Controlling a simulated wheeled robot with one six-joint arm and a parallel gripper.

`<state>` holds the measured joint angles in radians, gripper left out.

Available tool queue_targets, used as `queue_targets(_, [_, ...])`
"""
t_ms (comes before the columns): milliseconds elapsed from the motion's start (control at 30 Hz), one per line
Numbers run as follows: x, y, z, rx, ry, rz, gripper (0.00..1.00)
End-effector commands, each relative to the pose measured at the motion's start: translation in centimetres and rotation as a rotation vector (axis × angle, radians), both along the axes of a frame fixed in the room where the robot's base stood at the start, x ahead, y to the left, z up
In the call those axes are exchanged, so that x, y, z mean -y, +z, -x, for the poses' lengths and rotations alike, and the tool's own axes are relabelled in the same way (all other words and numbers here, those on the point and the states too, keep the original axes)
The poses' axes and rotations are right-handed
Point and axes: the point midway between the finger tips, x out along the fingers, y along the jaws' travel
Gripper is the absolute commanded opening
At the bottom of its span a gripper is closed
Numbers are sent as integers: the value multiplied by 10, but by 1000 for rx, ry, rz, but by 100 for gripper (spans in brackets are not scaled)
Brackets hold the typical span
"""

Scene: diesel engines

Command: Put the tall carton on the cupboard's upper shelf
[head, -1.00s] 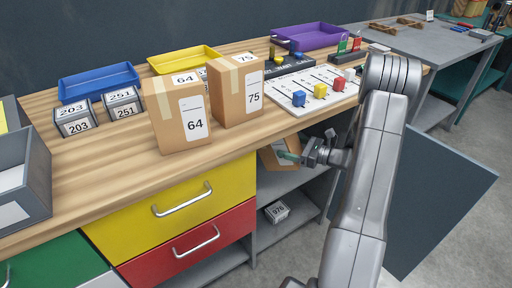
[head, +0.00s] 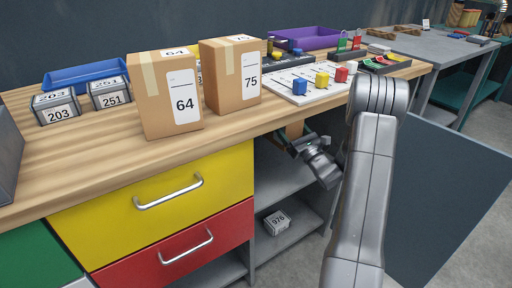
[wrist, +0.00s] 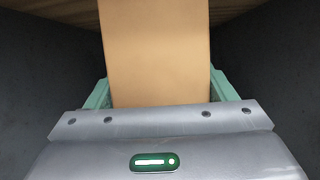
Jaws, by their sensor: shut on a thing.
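A brown carton (wrist: 155,50) is held between the green fingers of my gripper (wrist: 160,90) in the wrist view. In the head view my gripper (head: 296,143) reaches under the worktop into the open cupboard. Only a small part of the held carton (head: 293,130) shows there, just below the worktop edge; the rest is hidden. The cupboard's upper shelf (head: 275,177) is partly visible below my gripper. I cannot tell whether the carton touches the shelf. In the wrist view dark walls stand on both sides of the carton.
Cartons marked 64 (head: 165,100) and 75 (head: 231,80) stand on the worktop (head: 90,165). A small box marked 976 (head: 277,222) is on the lower shelf. The open cupboard door (head: 440,190) is on the right, beside my arm. Yellow (head: 150,210) and red drawers are left of the opening.

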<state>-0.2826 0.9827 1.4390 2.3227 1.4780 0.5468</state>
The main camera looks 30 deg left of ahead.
Motion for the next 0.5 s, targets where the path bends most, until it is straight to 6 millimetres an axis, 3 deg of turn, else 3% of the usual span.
queue_targets(167, [0, -11, -2, 5, -9, -11, 17])
queue_targets(500, [0, -60, -2, 6, -8, -9, 17])
